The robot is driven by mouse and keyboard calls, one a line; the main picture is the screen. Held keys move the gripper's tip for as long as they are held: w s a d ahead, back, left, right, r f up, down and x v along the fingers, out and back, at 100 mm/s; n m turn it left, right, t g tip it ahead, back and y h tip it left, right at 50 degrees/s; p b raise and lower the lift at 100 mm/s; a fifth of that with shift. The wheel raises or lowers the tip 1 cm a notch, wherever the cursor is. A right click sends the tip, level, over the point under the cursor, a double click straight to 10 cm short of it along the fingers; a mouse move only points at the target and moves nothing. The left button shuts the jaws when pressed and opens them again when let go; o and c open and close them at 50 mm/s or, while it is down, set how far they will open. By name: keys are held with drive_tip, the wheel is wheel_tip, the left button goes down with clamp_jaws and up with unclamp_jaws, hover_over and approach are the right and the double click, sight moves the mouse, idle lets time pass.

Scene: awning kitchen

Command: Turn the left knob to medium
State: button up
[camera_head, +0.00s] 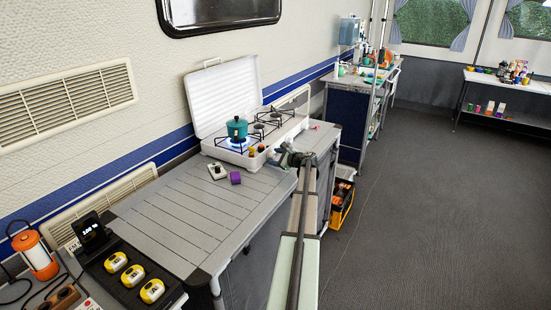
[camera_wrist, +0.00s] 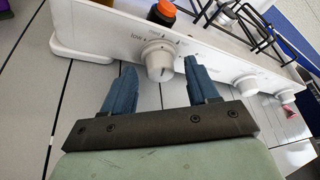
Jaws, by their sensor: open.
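The white camping stove (camera_head: 270,130) stands on the slatted table with its lid raised. Its left knob (camera_wrist: 156,58) is a round white dial on the front panel, with small lettering around it; its exact setting is too small to read. My gripper (camera_wrist: 160,68) is open, its two blue fingers on either side of the left knob, with visible gaps. The middle knob (camera_wrist: 245,85) and right knob (camera_wrist: 286,97) are further right. In the head view my gripper (camera_head: 284,157) is at the stove's front; the left knob cannot be made out there.
A teal pot (camera_head: 237,129) sits on the left burner over a blue flame. An orange-capped bottle (camera_wrist: 163,11) stands just above the left knob. A purple box (camera_head: 235,178) and a small pale item (camera_head: 217,170) lie on the slatted table (camera_head: 175,225), otherwise mostly clear.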

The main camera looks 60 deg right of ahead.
drive_tip(key=v, duration=1.3)
drive_tip(key=shift+s, duration=0.1)
drive_tip(key=shift+s, duration=0.1)
